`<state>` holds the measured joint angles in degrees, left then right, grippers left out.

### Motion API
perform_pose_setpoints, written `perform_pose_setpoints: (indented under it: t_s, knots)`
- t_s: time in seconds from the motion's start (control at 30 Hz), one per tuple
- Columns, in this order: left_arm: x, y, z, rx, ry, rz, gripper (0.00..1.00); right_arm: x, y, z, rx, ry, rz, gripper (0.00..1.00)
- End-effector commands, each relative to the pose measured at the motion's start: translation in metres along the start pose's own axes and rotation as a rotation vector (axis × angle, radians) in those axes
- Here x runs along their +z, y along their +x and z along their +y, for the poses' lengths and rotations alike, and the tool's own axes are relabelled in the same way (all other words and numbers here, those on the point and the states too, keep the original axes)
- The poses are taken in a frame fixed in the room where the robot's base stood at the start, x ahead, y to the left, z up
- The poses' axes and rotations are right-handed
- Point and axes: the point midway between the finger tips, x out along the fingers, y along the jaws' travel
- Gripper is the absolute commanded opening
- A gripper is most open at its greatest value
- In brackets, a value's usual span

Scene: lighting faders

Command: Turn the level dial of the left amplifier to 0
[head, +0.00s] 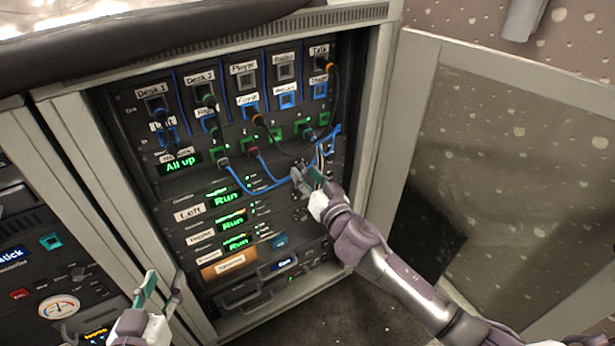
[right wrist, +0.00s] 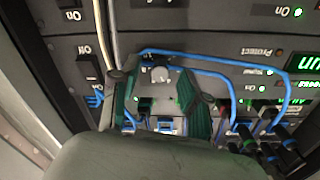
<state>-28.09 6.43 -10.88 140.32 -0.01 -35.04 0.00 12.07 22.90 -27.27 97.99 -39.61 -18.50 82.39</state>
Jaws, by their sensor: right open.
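The left amplifier is the rack unit with the "Left" label (head: 188,213) and a green "Run" display (head: 226,198). My right gripper (head: 311,180) is at the right end of the rack, in front of the amplifier fronts, and hides the controls behind it in the head view. My left gripper (head: 160,285) is open and empty at the lower left, away from the amplifiers.
Blue cables (head: 262,190) hang from the patch panel and pass close to my right gripper; one blue cable (right wrist: 215,62) arches around the dial. The open cabinet door (head: 500,170) stands to the right. Another rack with a round meter (head: 59,307) is at the left.

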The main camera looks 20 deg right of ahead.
Motion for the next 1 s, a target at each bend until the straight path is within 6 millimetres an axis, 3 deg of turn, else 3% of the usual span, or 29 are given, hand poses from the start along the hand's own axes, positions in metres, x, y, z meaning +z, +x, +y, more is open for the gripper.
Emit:
perform_pose_setpoints:
  t_s: [0.13, 0.4, 0.77, 1.0]
  knots:
    - [-0.0001, 0.0, 0.0, 0.0, 0.0, 0.0, 0.4, 0.0, -0.0001, -0.0002, 0.0, 0.001, 0.0, 0.46]
    - [-0.0002, 0.0, -0.0002, -0.001, 0.0, 0.0, 0.4, -0.0001, -0.0003, -0.0004, -0.001, 0.001, 0.0, 0.01]
    - [0.0003, -0.0001, -0.0003, -0.001, 0.0, -0.005, 0.4, 0.0002, -0.0004, -0.0004, -0.001, -0.024, 0.001, 0.0]
    - [0.0048, -0.0007, -0.0006, -0.001, 0.0, -0.034, 0.4, 0.0, -0.0005, 0.0001, -0.002, -0.143, 0.009, 0.0]
